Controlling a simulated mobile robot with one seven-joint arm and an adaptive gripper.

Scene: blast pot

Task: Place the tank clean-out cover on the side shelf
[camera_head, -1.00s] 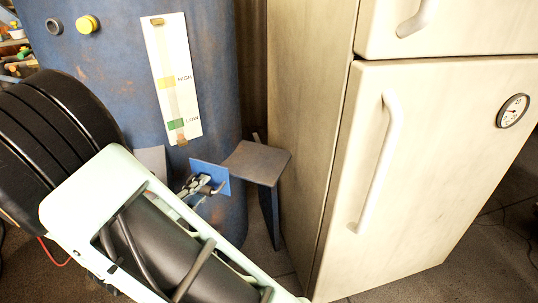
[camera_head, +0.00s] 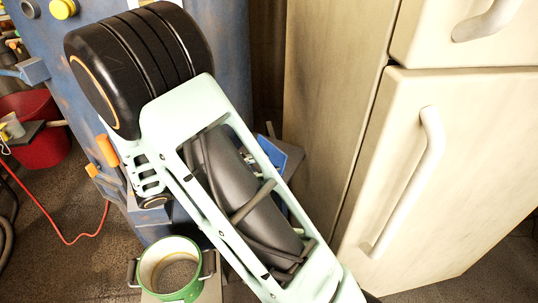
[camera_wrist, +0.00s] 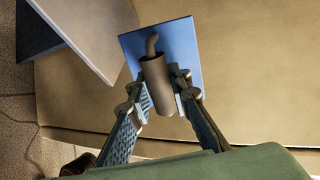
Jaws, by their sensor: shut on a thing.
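The tank clean-out cover is a flat blue plate with a brownish handle. In the wrist view the cover (camera_wrist: 185,42) is held in front of the camera. My gripper (camera_wrist: 165,92) is shut on its handle. The side shelf (camera_wrist: 88,28) is at upper left there, a flat board on a dark support, with a gap between it and the cover. In the head view part of the cover (camera_head: 287,153) shows past my arm, which hides most of my gripper and of the shelf. I cannot tell the height between cover and shelf.
A pale cabinet (camera_head: 335,100) with white handles stands at the right. The blue tank (camera_head: 232,50) is behind my arm. A green pot (camera_head: 172,268) stands at lower left, and a red bucket (camera_head: 35,145) with a red hose is farther left.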

